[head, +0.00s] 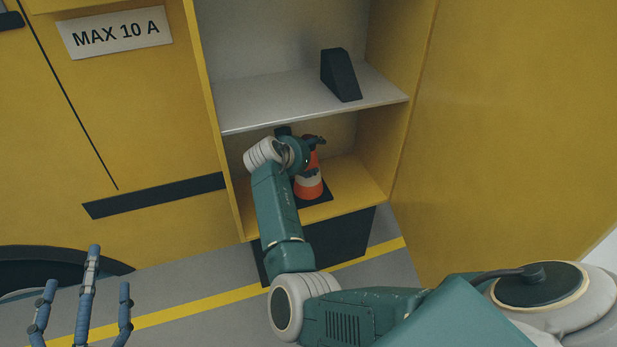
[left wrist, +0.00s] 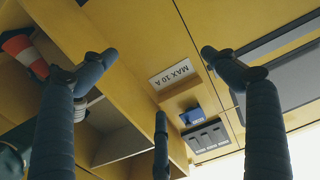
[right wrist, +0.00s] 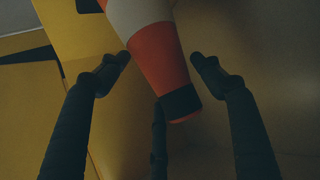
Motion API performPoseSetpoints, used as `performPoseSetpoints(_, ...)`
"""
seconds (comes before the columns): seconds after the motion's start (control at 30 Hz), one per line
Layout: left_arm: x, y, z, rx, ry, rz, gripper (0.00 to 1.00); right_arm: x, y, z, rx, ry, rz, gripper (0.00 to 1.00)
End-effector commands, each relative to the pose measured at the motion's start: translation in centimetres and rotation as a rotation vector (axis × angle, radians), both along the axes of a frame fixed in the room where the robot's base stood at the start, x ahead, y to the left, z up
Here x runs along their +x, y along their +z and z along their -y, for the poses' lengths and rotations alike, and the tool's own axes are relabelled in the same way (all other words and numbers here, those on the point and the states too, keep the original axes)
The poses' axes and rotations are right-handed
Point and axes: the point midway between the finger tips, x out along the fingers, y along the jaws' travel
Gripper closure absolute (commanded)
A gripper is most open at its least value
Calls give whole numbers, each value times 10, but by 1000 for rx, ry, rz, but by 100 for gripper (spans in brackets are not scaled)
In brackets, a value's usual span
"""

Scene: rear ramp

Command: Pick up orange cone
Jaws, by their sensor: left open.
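The orange cone (head: 309,190) has a white band and a dark base. It stands upright on the lower shelf of the yellow cabinet. My right gripper (head: 314,143) is at the cone's top and hides part of it in the head view. In the right wrist view, the cone (right wrist: 160,55) with its black tip lies between the spread fingers of my right gripper (right wrist: 160,60). Small gaps show beside it. My left gripper (head: 88,288) is open and empty at the lower left. The cone also shows at the left edge of the left wrist view (left wrist: 22,52).
A grey shelf (head: 270,104) lies above the cone and my right gripper, with a black wedge (head: 340,76) on it. Yellow cabinet walls (head: 390,155) stand at both sides. The grey floor has a yellow line (head: 190,313). A "MAX 10 A" sign (head: 115,33) is at upper left.

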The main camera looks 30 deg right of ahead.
Motion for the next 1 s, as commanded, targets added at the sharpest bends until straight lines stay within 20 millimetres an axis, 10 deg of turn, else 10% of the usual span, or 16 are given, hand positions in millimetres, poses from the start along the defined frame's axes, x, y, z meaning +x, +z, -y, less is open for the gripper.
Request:
performPoseSetpoints(0.3,0,0,0,0,0,-1,14,1,3,1,-4,0,4,99)
performPoseSetpoints(0.7,0,-3,0,5,0,-21,14,0,4,3,-3,-1,3,99)
performPoseSetpoints(1.0,-10,-49,-10,55,16,-218,14,0,12,9,-3,1,4,99)
